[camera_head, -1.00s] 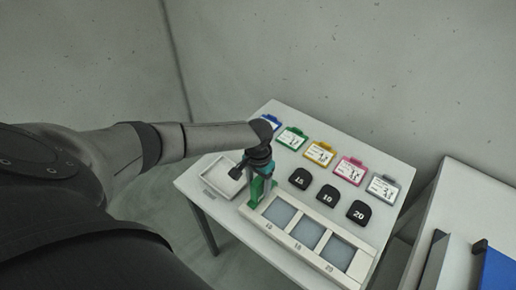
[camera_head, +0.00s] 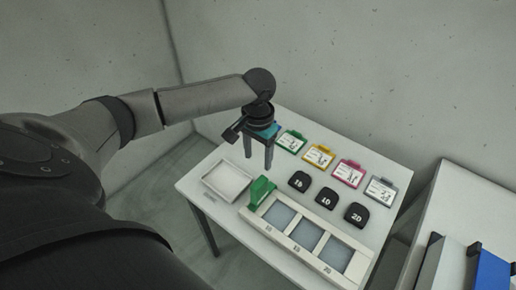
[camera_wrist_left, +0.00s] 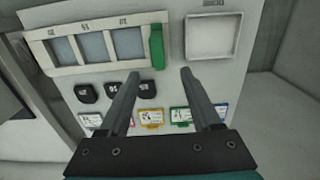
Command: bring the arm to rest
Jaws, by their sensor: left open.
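My left gripper (camera_head: 258,163) is open and empty above the table (camera_head: 222,228), near the green card. In the left wrist view its two fingers (camera_wrist_left: 158,82) stand wide apart with nothing between them. My right gripper is not in view. A green upright piece (camera_head: 261,191) stands at the left end of the white frame (camera_head: 286,244); it also shows in the left wrist view (camera_wrist_left: 157,46), apart from the fingers.
A white tray (camera_head: 228,180) lies left of the frame. Black numbered pieces (camera_head: 326,198) and coloured cards (camera_head: 319,156) lie in rows behind the frame. A second surface (camera_head: 465,205) with a blue item (camera_head: 492,271) stands at the right. Bare wall is behind.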

